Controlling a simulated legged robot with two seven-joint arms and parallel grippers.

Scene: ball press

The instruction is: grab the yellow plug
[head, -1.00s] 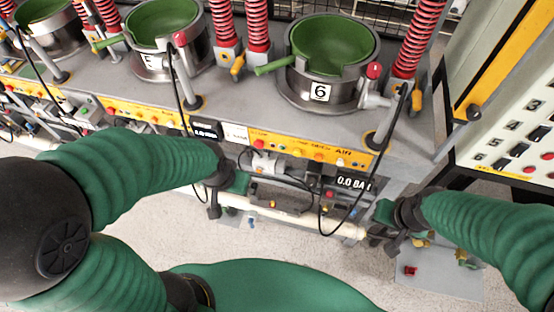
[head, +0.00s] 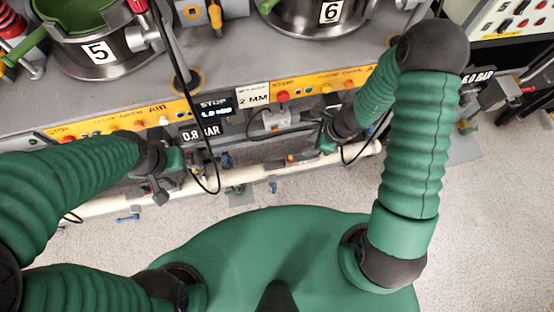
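A yellow-orange plug-like piece (head: 214,13) shows at the top of the head view, on the bench top between stations 5 and 6. I cannot tell for sure that it is the yellow plug. My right gripper (head: 327,141) is at the bench front, below the yellow strip of buttons and beside grey fittings. Its fingers are small and partly hidden by its wrist, so I cannot tell whether it is open or holds anything.
Pot 5 (head: 99,52) and pot 6 (head: 314,14) stand on the grey bench. A black cable (head: 186,95) hangs down over the front edge. A cream pipe (head: 262,170) runs low along the bench. Blue-handled valves (head: 225,159) sit near it. Speckled floor lies in front.

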